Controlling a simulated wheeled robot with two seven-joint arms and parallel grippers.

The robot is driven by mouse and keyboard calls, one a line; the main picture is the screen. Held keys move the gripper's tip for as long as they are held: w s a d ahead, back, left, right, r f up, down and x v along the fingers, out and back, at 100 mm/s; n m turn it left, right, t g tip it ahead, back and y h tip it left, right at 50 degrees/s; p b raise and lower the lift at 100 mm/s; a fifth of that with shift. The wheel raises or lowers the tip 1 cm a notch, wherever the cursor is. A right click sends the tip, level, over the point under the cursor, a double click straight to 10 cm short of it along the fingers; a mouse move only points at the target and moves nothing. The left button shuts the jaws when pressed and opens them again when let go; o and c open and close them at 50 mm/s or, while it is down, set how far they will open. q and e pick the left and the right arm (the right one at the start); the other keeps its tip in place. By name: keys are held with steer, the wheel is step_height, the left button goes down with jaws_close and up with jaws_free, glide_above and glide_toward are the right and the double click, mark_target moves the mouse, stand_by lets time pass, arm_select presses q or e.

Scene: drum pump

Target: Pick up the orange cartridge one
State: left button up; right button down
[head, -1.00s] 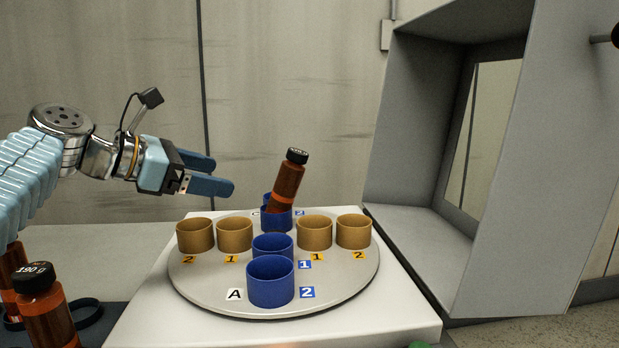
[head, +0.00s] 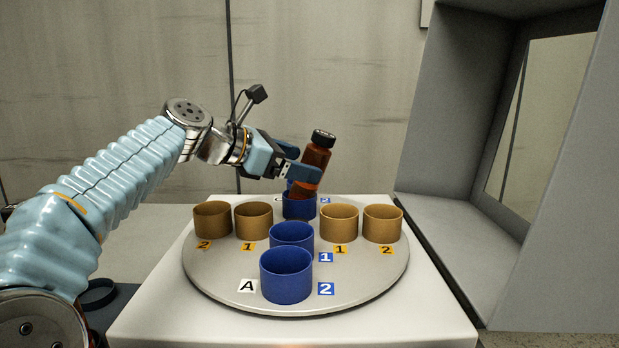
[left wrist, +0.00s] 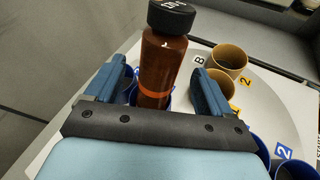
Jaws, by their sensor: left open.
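The orange-brown cartridge (head: 314,160) with a black cap leans to the right in a blue cup (head: 298,207) at the back of the round turntable. My left gripper (head: 306,174) is open at the cartridge, with a finger in front of its lower part. In the left wrist view the cartridge (left wrist: 160,65) stands between the two blue fingers, with a gap visible to the right finger. The cup's rim shows partly behind it. My right gripper is not in view.
The turntable (head: 222,270) carries brown cups (head: 212,219) left and right and more blue cups (head: 286,275) in front. It sits on a white table (head: 420,310). A grey cabinet (head: 430,120) stands on the right. Labels mark the cups.

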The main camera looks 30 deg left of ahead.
arm_select(q)
steer(key=x, duration=0.4)
steer(key=c, duration=1.1)
steer(key=shift+r, duration=0.1)
steer(key=shift+c, duration=0.2)
